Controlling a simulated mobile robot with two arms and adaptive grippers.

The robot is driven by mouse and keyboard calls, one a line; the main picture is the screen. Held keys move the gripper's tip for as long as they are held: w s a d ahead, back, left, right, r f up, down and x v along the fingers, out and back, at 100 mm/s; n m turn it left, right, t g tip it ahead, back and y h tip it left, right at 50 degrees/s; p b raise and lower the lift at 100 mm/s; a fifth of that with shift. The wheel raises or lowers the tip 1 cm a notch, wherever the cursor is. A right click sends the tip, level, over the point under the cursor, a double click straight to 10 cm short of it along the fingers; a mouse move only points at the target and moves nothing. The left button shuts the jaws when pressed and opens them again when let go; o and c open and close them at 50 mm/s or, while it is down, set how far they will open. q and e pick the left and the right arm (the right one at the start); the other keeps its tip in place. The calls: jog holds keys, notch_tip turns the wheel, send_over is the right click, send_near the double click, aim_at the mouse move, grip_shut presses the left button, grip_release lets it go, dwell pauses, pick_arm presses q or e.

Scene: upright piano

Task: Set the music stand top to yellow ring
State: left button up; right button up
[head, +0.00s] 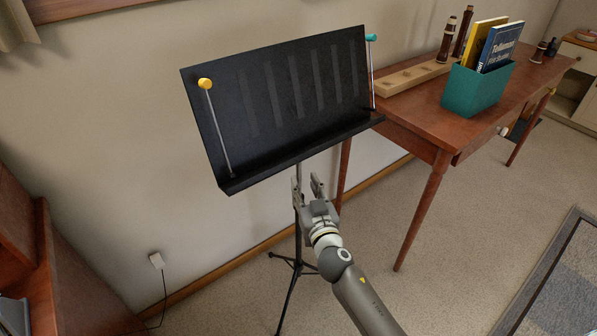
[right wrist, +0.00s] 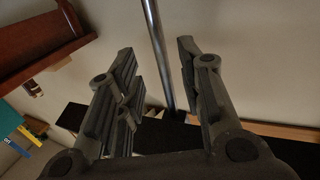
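The music stand's black top (head: 290,100) is tilted back, high on a thin pole (head: 298,240) with a tripod foot. A rod with a yellow knob (head: 205,84) stands at its left side and one with a teal knob (head: 371,38) at its right. I cannot make out a yellow ring on the pole. My right gripper (head: 307,187) is just below the top's lower edge, at the pole. In the right wrist view its fingers (right wrist: 156,58) are apart, with the grey metal pole (right wrist: 153,30) showing in the gap between them; contact is not visible. My left gripper is out of view.
A brown wooden table (head: 425,115) stands right of the stand, bearing a teal box (head: 478,88) of books and a wooden rack (head: 405,77). The wall is close behind the stand. A brown piece of furniture (head: 75,275) is at lower left. Carpet lies open at lower right.

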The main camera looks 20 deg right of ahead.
aim_at(299, 172)
jog(key=w, duration=0.7)
jog(key=shift+d, duration=0.15)
jog(key=shift+c, duration=0.4)
grip_shut()
